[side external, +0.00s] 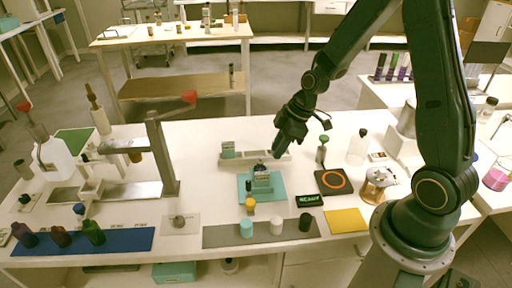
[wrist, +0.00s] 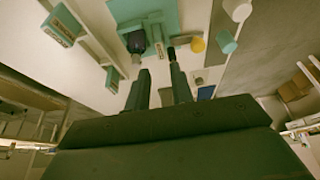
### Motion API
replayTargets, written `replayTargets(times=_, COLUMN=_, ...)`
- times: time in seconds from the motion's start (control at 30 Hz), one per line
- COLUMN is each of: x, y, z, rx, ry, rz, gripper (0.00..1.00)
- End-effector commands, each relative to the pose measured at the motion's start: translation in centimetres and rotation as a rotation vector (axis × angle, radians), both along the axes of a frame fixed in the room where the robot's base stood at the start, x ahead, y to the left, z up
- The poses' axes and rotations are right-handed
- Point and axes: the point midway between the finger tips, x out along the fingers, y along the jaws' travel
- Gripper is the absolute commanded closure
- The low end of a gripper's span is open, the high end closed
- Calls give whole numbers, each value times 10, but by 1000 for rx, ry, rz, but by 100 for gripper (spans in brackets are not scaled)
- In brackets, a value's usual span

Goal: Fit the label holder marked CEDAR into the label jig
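A teal label holder with a pale label (side external: 228,150) sits at the left end of the pale rail; it also shows in the wrist view (wrist: 61,27). A smaller teal piece with a label (wrist: 112,80) shows near my left finger in the wrist view. I cannot read CEDAR on either. The teal label jig (side external: 245,194) lies on the table in front of the rail, with a raised block (side external: 262,182) on it; its plate also shows in the wrist view (wrist: 160,12). My gripper (side external: 277,150) is above the rail's right part, fingers apart and empty (wrist: 159,88).
Yellow (side external: 250,206), teal (side external: 246,229), white (side external: 276,226) and black (side external: 305,222) caps or jars stand in front. A green-lit display (side external: 309,200) and an orange-ringed plate (side external: 333,182) are to the right, a lever press (side external: 160,150) to the left.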

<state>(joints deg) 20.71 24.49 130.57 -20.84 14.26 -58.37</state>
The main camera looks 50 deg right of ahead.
Motion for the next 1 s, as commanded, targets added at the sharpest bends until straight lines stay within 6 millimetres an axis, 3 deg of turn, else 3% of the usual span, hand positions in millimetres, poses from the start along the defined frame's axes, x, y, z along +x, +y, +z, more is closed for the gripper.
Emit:
replayTargets(times=0.17, x=-4, y=4, z=18, rx=-13, ry=-1, rz=-23, gripper=77)
replayTargets(times=0.47, x=-25, y=17, z=76, rx=-51, ry=0, rz=-134, gripper=77)
replayTargets(times=1.0, x=-99, y=38, z=168, rx=-69, ry=-36, rz=-428, gripper=77)
